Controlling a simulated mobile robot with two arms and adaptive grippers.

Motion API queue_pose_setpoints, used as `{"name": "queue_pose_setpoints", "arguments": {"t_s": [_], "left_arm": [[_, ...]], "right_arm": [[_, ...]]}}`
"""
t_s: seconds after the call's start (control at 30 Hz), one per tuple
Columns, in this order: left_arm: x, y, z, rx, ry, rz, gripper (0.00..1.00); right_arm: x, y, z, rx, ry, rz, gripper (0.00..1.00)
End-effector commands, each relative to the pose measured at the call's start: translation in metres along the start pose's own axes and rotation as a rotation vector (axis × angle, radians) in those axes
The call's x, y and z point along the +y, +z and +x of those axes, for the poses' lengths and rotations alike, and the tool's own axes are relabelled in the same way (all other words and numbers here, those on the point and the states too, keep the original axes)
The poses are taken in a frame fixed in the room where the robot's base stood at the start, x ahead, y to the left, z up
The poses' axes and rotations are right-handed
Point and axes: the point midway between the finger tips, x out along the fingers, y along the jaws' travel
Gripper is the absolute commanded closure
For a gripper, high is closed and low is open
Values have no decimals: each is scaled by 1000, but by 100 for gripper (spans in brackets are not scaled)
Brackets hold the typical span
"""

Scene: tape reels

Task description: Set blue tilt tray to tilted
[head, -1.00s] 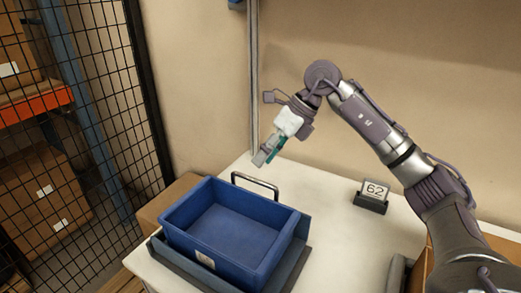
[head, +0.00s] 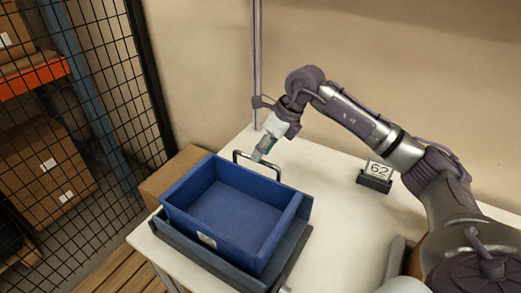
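The blue tilt tray (head: 200,240) is an open, empty blue bin on a dark grey-blue base (head: 215,268) at the left of the white table. A dark metal bar handle (head: 243,153) stands up at its far side. My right gripper (head: 258,157) points down at this handle, its fingertips beside or touching the bar. The fingers are small and seen edge-on, so I cannot tell whether they are open or shut on the bar. The tray looks about level with its base. My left gripper is out of view.
A card marked 62 in a dark holder (head: 375,180) stands on the white table (head: 325,215) right of the tray. A vertical metal post (head: 257,60) rises behind the handle. A cardboard box (head: 172,177) is left of the tray, beside a black mesh fence (head: 100,90).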

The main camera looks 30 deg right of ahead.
Motion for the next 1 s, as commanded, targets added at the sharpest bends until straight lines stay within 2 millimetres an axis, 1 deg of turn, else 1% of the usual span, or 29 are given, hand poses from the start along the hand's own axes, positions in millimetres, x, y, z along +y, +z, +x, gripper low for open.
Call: {"name": "queue_pose_setpoints", "arguments": {"t_s": [0.1,0.2,0.47,0.57,0.7,1.0], "left_arm": [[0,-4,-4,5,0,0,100],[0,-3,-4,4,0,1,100],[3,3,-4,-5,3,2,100],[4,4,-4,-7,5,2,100],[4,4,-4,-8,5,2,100],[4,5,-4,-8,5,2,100]], "right_arm": [[0,0,11,2,0,-1,61],[0,0,15,0,0,-1,61],[0,0,17,0,0,-1,61],[0,0,16,0,0,-1,76],[0,0,16,0,0,-1,99],[0,0,16,0,-1,-1,100]]}}
